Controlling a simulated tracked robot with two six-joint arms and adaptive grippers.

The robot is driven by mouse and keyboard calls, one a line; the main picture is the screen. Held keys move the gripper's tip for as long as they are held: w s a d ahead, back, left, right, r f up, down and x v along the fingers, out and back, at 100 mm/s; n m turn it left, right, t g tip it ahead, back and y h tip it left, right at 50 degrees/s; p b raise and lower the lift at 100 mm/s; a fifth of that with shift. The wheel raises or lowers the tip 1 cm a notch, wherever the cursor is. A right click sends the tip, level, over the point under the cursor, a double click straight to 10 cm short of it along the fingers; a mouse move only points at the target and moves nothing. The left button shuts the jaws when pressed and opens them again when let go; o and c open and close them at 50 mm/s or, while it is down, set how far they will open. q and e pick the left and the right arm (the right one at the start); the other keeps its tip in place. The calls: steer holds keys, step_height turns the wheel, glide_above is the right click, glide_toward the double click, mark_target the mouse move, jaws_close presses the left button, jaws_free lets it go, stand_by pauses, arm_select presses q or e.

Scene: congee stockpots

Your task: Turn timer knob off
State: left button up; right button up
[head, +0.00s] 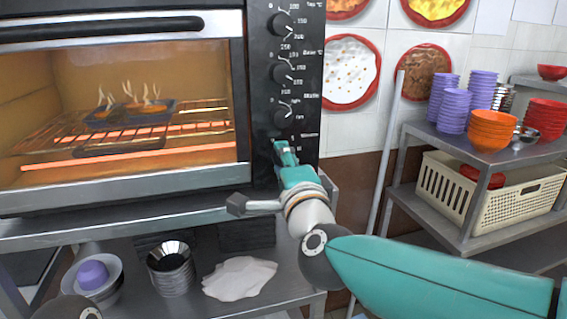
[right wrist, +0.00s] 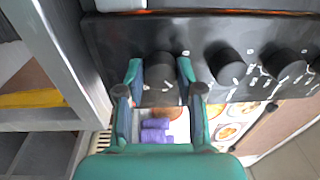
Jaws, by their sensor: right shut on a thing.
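The oven's black control panel (head: 308,95) carries a vertical row of dark knobs. My right gripper (head: 286,154) is at the lowest one, the timer knob, and hides most of it in the head view. In the right wrist view the dark timer knob (right wrist: 161,72) sits between the two teal fingers of my right gripper (right wrist: 160,75), which is shut on it. The knob's pointer angle is hard to read. My left gripper is not in view.
The glowing oven (head: 120,190) stands on a steel table. Below are stacked metal bowls (head: 172,270) and a white cloth (head: 240,278). At right, a steel rack (head: 470,150) holds purple cups (head: 455,110), orange bowls (head: 491,130) and a cream basket (head: 490,200). Other knobs (right wrist: 226,66) are close beside the gripper.

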steer(key=n, duration=0.6)
steer(key=shift+a+f+y, duration=0.1)
steer(key=shift+f+y, duration=0.2)
steer(key=shift+f, duration=0.1)
steer(key=n+p, duration=0.1)
steer(key=n, duration=0.4)
steer(key=shift+f+n+y, duration=0.1)
steer(key=shift+n+y, duration=0.2)
steer(key=shift+n, duration=0.3)
steer(key=o, duration=1.1)
steer(key=shift+o, duration=0.2)
steer(key=shift+r, duration=0.2)
steer(key=shift+d, duration=0.2)
